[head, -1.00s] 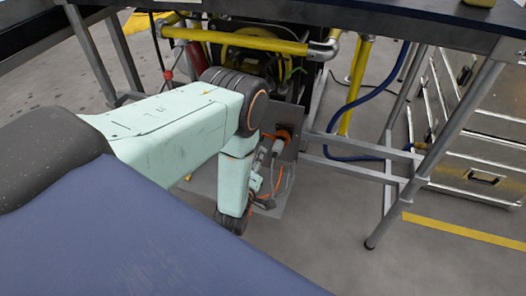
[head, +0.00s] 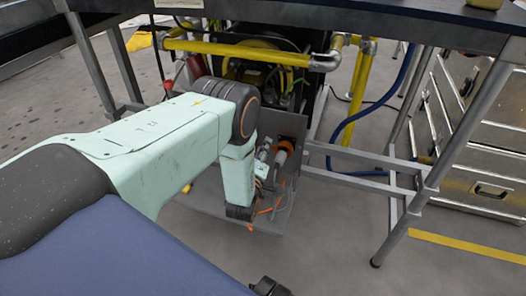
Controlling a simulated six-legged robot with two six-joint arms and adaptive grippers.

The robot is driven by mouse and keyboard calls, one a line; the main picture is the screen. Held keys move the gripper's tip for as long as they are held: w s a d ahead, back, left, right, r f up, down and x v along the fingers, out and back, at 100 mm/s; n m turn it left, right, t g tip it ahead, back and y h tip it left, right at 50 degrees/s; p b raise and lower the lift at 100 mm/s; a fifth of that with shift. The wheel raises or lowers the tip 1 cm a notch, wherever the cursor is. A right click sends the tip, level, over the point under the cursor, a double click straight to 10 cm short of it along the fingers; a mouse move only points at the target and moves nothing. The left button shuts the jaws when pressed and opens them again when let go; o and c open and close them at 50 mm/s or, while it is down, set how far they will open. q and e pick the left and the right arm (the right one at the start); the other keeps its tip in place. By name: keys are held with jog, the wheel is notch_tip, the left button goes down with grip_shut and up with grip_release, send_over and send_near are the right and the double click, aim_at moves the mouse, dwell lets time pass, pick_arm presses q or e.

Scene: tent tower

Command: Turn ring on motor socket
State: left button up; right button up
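The motor socket (head: 291,142) is a dark round fitting on an upright grey plate under the bench. An orange ring (head: 283,153) shows at its front, with a light-coloured plug end just below left of it. My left gripper (head: 266,160) is small and grey, beside the ring on its left, largely hidden behind my pale green wrist. I cannot tell whether its fingers touch the ring or how far apart they are. A dark piece shows at the bottom edge; I cannot tell what it is. My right gripper cannot be made out.
Yellow pipes (head: 238,53) run above the plate, in front of the motor. A blue hose (head: 340,130) and steel bench legs (head: 462,118) stand to the right. Orange cables hang below the socket. Metal drawers (head: 483,165) are at far right. The floor at lower right is clear.

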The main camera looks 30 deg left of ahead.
pick_arm(q)
jog(key=shift+f, duration=0.1)
grip_shut()
